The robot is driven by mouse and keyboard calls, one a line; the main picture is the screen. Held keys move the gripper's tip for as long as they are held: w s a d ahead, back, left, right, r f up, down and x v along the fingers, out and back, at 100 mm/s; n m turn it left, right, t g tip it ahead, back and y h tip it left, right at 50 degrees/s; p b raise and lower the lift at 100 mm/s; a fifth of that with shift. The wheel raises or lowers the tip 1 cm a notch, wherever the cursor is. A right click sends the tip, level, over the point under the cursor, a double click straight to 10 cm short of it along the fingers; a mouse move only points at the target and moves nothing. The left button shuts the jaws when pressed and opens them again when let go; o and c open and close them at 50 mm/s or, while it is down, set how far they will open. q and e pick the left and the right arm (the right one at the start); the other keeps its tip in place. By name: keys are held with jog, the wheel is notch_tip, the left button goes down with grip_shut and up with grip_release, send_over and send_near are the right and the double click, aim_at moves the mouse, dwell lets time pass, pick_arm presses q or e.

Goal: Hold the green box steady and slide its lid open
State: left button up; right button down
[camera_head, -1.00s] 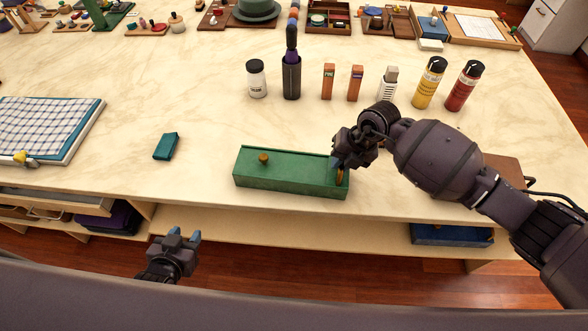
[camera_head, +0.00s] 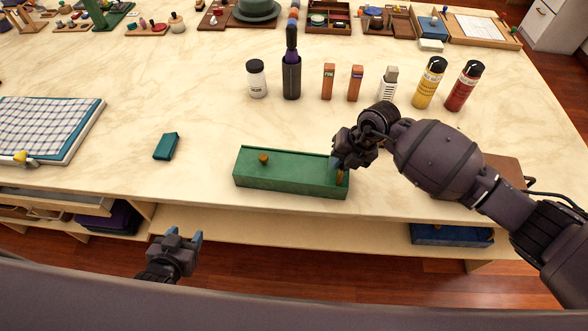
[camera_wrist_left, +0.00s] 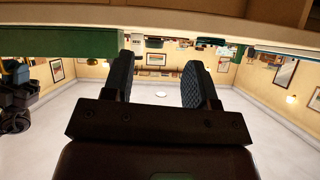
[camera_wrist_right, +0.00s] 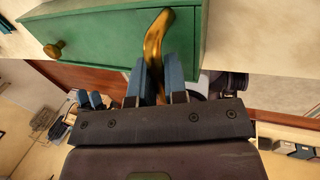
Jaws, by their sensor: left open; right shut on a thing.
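The long green box (camera_head: 285,174) lies near the front edge of the table, its lid in place as far as I can see. A small brass knob (camera_head: 263,158) stands on its left part. A brass handle (camera_wrist_right: 155,40) is at its right end. My right gripper (camera_head: 340,166) is shut on the brass handle, with the handle between its blue fingers in the right wrist view (camera_wrist_right: 160,82). My left gripper (camera_head: 184,237) is open and empty, in front of and below the table edge, left of the box. The box also shows in the left wrist view (camera_wrist_left: 60,42).
A small teal block (camera_head: 166,146) lies left of the box. Behind it stand a white jar (camera_head: 256,79), a dark bottle (camera_head: 291,76), two orange boxes and yellow (camera_head: 429,82) and red (camera_head: 464,86) bottles. A folded checked cloth (camera_head: 45,128) lies at far left.

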pick_arm(q)
jog(key=w+d+r+m+h, duration=0.25)
jog(key=w+d+r, duration=0.3)
jog(key=w, duration=0.45)
jog(key=w+d+r+m+g+h, duration=0.1)
jog(key=w+d+r+m, duration=0.25)
jog(key=w+r, duration=0.5)
jog(key=w+d+r+m+h, duration=0.25)
jog(key=w+d+r, duration=0.25)
jog(key=w, duration=0.7)
jog(key=m+g+y, duration=0.2)
jog(key=m+g, duration=0.7)
jog(key=g, duration=0.2)
send_near(262, 157)
jog(key=shift+x, duration=5.15)
jog(key=shift+d+f, duration=0.1)
jog(key=shift+f, duration=0.05)
jog(key=shift+f, duration=0.1)
